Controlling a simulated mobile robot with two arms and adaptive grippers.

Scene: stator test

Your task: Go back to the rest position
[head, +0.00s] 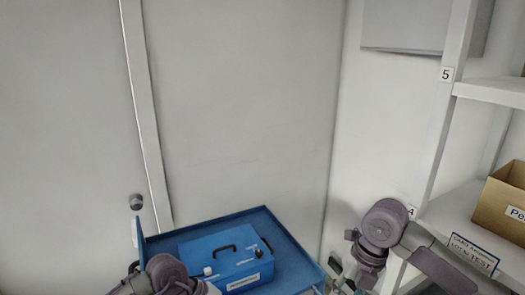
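My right arm reaches in from the right; its purple-grey joints hang beside the right edge of the blue tray. A small part that looks like my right gripper (345,283) shows at the bottom edge, cut off, so I cannot see its fingertips or whether it holds anything. Purple-grey joints of my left arm show at the bottom, in front of the tray's left part. I cannot make out my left gripper's fingers.
A blue tray (296,262) carries a blue box (222,254) with a black handle. At the right, a white shelf (495,90) holds an open cardboard box (500,207) and a label sign (473,252). A grey door with a round knob (136,202) stands at left.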

